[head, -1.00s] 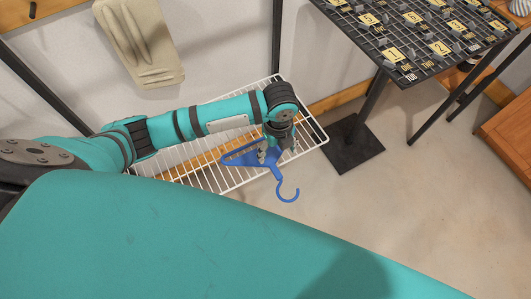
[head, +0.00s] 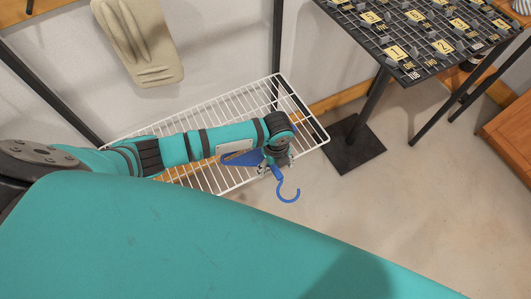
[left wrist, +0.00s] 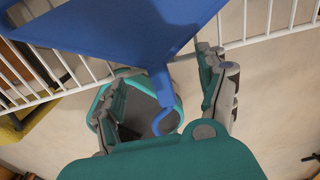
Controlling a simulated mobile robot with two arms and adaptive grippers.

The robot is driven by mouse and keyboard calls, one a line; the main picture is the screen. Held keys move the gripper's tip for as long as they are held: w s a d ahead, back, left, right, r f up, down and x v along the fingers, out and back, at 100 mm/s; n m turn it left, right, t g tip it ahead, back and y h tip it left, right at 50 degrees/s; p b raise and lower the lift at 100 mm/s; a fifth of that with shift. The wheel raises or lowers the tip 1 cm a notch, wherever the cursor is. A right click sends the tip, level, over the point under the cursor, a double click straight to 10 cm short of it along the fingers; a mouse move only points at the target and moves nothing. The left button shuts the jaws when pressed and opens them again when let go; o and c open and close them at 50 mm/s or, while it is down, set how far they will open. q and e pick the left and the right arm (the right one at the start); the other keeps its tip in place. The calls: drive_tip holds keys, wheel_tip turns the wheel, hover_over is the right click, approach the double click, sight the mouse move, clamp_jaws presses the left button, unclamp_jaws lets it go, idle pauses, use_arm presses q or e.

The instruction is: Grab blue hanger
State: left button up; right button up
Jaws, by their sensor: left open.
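The blue hanger (head: 242,158) lies on a white wire rack (head: 313,127). Its hook (head: 289,194) sticks out past the rack's front edge over the floor. My left gripper (head: 276,169) is over the hanger's neck, and my arm hides part of the hanger's body. In the left wrist view the hanger's wide body (left wrist: 130,28) fills the top and its neck runs down between the two spread fingers of my left gripper (left wrist: 165,82). The fingers are open, one on each side of the neck. My right gripper is not in view.
A dark board with numbered yellow tags (head: 420,38) stands on a post at the upper right. Its dark foot plate (head: 348,146) is right of the rack. A wooden cabinet (head: 508,135) is at the right edge. The concrete floor (head: 400,200) between is clear.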

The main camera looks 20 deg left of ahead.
use_arm(q)
drive_tip(key=shift+c, duration=0.3)
clamp_jaws()
drive_tip(key=shift+r, duration=0.15)
